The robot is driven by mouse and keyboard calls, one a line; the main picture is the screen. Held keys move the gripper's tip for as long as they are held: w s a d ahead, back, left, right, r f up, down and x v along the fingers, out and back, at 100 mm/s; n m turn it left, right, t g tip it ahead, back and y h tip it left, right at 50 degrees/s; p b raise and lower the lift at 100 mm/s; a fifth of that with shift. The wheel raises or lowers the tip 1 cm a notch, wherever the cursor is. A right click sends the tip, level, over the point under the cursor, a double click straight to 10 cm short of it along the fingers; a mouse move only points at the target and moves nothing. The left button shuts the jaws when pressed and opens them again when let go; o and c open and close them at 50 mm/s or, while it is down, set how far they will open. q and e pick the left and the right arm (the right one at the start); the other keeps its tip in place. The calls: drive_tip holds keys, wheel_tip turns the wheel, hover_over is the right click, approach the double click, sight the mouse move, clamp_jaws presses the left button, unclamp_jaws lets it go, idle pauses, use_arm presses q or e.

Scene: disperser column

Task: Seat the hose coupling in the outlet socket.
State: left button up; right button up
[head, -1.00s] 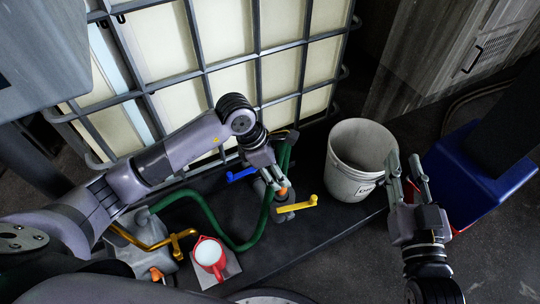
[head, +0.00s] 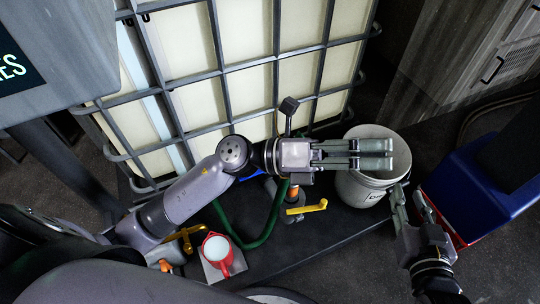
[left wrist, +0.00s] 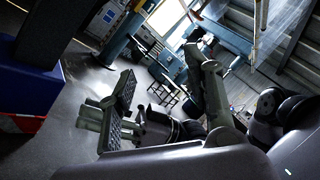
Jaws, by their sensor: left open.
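The green hose (head: 250,245) curves across the dark platform and rises behind my left gripper in the head view. An orange part (head: 293,193) shows just below that gripper, beside a yellow lever (head: 307,208). I cannot tell whether the orange part is the hose coupling or belongs to the outlet. The outlet socket and the hose's upper end are hidden or too small to make out. My left gripper (head: 390,154) is open and empty, its fingers pointing right over the bucket. My right gripper (head: 409,194) is open and empty at the bucket's lower right.
The caged tank (head: 240,95) stands behind. A white bucket (head: 362,188) stands on the platform (head: 330,232). A red jug (head: 218,252) with white contents is at lower left, near a yellow pipe handle (head: 185,236). A blue box (head: 490,180) is at right.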

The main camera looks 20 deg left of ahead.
use_arm(q)
drive_tip(key=w+a+r+n+t+y, duration=0.1)
drive_tip(key=w+a+r+n+t, duration=0.4)
drive_tip(key=n+t, duration=0.7)
drive_tip(key=w+a+f+n+t+y, duration=0.2)
drive_tip(key=a+f+n+t+y, duration=0.25)
drive_tip(key=a+n+y, duration=0.6)
drive_tip(key=s+a+f+n+g+y, duration=0.1)
drive_tip(key=s+f+n+g+y, duration=0.1)
drive_tip(key=f+n, duration=0.5)
drive_tip(key=s+a+f+n+g+y, duration=0.1)
drive_tip(key=f+n+g+y, duration=0.3)
drive_tip(key=f+n, duration=0.3)
drive_tip(key=shift+s+a+f+n, duration=0.3)
drive_tip(key=shift+s+n, duration=0.1)
drive_tip(key=shift+n, duration=0.45)
